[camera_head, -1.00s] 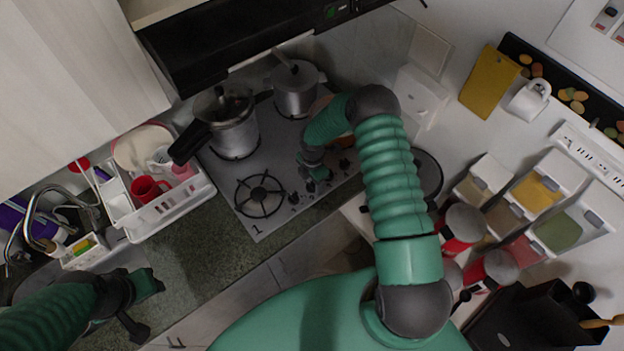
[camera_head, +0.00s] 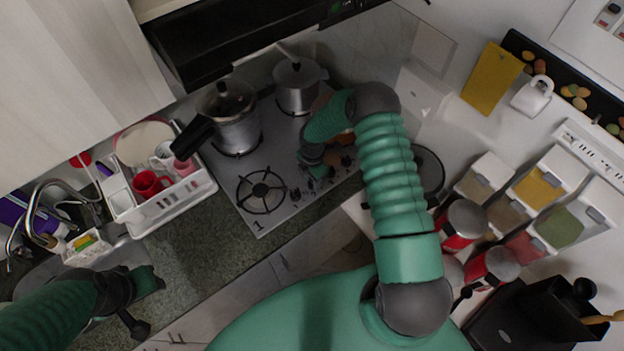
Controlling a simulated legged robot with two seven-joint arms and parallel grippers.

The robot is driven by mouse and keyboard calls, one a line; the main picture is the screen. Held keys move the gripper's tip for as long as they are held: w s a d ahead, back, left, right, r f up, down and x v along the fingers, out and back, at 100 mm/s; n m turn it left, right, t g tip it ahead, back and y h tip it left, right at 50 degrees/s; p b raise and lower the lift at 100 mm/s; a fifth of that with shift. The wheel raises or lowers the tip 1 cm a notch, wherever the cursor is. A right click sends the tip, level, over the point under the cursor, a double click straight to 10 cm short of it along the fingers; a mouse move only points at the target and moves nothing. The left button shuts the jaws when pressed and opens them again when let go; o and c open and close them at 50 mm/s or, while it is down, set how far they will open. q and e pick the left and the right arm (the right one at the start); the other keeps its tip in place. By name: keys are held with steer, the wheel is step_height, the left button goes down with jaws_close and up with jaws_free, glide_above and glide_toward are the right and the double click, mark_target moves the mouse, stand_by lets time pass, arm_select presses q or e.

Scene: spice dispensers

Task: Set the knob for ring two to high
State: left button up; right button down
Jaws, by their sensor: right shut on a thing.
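The stove (camera_head: 228,178) has a row of dark knobs along its front edge; a knob (camera_head: 295,194) near the bare burner is uncovered. My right gripper (camera_head: 318,173) is down at this row, shut on a stove knob that it mostly hides. I cannot read that knob's setting or which ring it serves. A printed "1" shows by the front burner (camera_head: 261,193). My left gripper (camera_head: 146,303) is open and empty at the lower left, over the counter edge and away from the stove.
A pressure cooker (camera_head: 236,132) and a lidded pot (camera_head: 296,98) stand on the back burners. A white dish rack (camera_head: 180,206) stands left of the stove. Spice dispensers (camera_head: 540,190) and red jars (camera_head: 462,222) are at the right.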

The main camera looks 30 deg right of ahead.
steer(key=m+b, duration=0.3)
steer(key=m, duration=0.1)
steer(key=shift+w+d, duration=0.25)
steer(key=m+b, duration=0.2)
steer(key=m, duration=0.1)
steer(key=shift+r+m+b, duration=0.1)
steer(key=shift+m+b, duration=0.3)
steer(key=shift+m, duration=0.7)
steer(key=c, duration=1.2)
jaws_free()
steer(key=shift+o, duration=1)
steer(key=shift+s, duration=0.1)
steer(key=shift+o, duration=0.2)
steer(key=shift+s, duration=0.1)
